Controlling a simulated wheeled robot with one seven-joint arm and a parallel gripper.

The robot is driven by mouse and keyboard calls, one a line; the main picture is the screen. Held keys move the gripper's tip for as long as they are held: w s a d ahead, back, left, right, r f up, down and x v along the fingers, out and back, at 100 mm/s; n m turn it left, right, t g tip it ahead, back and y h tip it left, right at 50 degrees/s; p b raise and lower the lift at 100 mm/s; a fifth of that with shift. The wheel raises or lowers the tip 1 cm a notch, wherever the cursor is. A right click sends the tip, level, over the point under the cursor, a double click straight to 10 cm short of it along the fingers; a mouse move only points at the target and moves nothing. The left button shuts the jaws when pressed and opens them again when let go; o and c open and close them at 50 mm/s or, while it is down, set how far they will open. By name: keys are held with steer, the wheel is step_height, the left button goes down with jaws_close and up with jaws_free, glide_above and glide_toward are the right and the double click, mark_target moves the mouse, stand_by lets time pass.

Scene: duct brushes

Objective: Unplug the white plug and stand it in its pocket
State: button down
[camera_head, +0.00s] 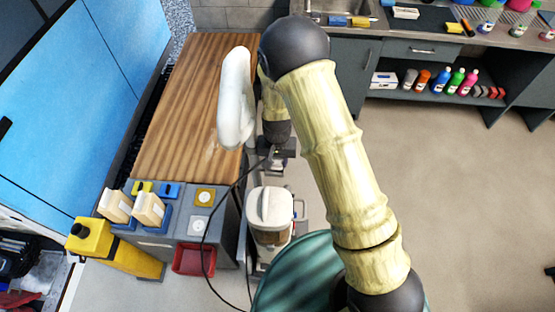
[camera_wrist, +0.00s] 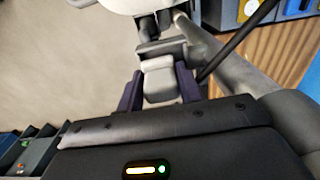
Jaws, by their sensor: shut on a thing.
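My gripper (camera_wrist: 158,88) is shut on a pale grey-white block, which looks like the white plug (camera_wrist: 159,82), held between its two dark fingers. In the head view my gripper (camera_head: 277,153) hangs beside the wooden top's right edge, above the floor and behind the lidded bin. The plug itself is hardly visible there. A black cable (camera_head: 222,194) runs from near the gripper down to the left past the grey cabinet. Two square plates, one yellow-edged (camera_head: 204,198) and one white (camera_head: 200,225), sit on the cabinet top. I cannot tell which fitting is the plug's pocket.
The grey cabinet (camera_head: 229,213) also carries a small blue holder (camera_head: 168,190) and cream blocks (camera_head: 150,209) in blue stands. The wooden top (camera_head: 190,100) is mostly clear. A red tray (camera_head: 193,261) sits low in front.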

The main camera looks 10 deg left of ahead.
steer(key=shift+s+a+f, duration=0.1)
steer(key=shift+s+f, duration=0.05)
steer(key=shift+s, duration=0.1)
steer(key=shift+w+a+r+p, duration=0.1)
steer(key=shift+w+r+p, duration=0.1)
steer(key=shift+r+p, duration=0.35)
steer(key=shift+r, duration=0.3)
steer(key=shift+w+a, duration=0.1)
steer(key=shift+a, duration=0.05)
steer(key=shift+f, duration=0.1)
steer(key=shift+f, duration=0.35)
steer(key=shift+f+b, duration=0.3)
steer(key=shift+b, duration=0.15)
